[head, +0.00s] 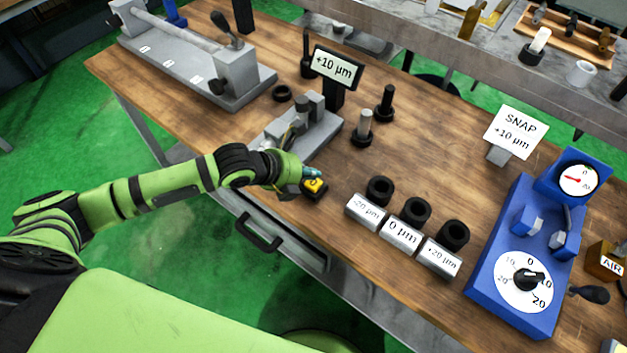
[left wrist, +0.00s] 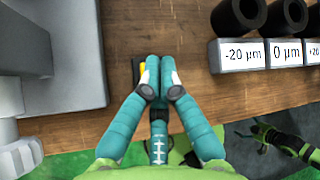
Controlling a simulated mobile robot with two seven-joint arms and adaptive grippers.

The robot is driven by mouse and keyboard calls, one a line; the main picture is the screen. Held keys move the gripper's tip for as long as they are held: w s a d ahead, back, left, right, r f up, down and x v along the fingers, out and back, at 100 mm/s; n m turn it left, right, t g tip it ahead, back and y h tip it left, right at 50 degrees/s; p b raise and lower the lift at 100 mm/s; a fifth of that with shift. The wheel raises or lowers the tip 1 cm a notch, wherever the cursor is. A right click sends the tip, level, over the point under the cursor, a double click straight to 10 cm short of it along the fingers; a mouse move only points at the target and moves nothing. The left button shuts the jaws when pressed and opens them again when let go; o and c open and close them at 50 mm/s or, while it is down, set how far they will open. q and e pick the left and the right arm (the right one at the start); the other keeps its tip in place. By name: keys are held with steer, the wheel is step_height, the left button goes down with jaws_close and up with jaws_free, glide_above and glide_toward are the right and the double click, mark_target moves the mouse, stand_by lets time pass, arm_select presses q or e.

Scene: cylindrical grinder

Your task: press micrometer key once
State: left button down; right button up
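The micrometer key is a small black block with a yellow top (head: 317,186) near the table's front edge, in front of the grey micrometer base (head: 318,135). A black display (head: 336,68) behind it reads "+10 µm". My left gripper (head: 309,173) is at the key, its fingertips over or against the top; I cannot tell whether they touch. In the left wrist view its two teal fingers (left wrist: 160,77) are together with nothing between them, and they hide most of the key (left wrist: 138,70).
Labelled grey blocks (head: 401,233) with black rings (head: 416,211) stand right of the key. A blue gauge unit (head: 512,285) with dial and knob is farther right. A "SNAP +10 µm" sign (head: 516,131) stands behind. A grey bench fixture (head: 190,66) is at the far left.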

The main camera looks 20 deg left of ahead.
mark_target(310, 183)
arm_select(q)
steer(key=shift+f, duration=0.15)
steer(key=shift+f, duration=0.3)
steer(key=shift+f+b, duration=0.45)
steer(key=shift+f, duration=0.1)
stand_by(0.5)
steer(key=shift+r, duration=0.1)
steer(key=shift+r+p, duration=0.85)
steer(key=shift+p, duration=0.1)
steer(key=shift+r, duration=0.1)
step_height(310, 183, up, 5)
steer(key=p, duration=0.5)
